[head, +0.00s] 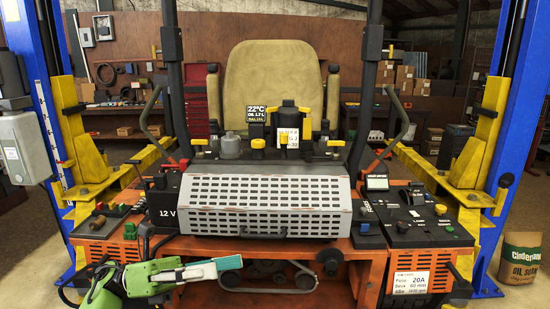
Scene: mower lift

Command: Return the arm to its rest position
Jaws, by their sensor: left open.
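My left gripper (205,272) is at the lower left, in front of the orange front of the mower (270,240). Its green arm comes in low from the left. The gripper is open, with a pale finger and a teal tip pointing right, and I see nothing held in it. It is below the perforated grey cover (265,205); whether it touches the mower front cannot be told. My right gripper is not in view.
Blue lift posts (508,130) with yellow arms stand on both sides. A right console (415,215) and a 12 V box (163,205) flank the cover. A belt and pulley (330,262) show beside the gripper. An Oil Soak sack (520,258) stands at right.

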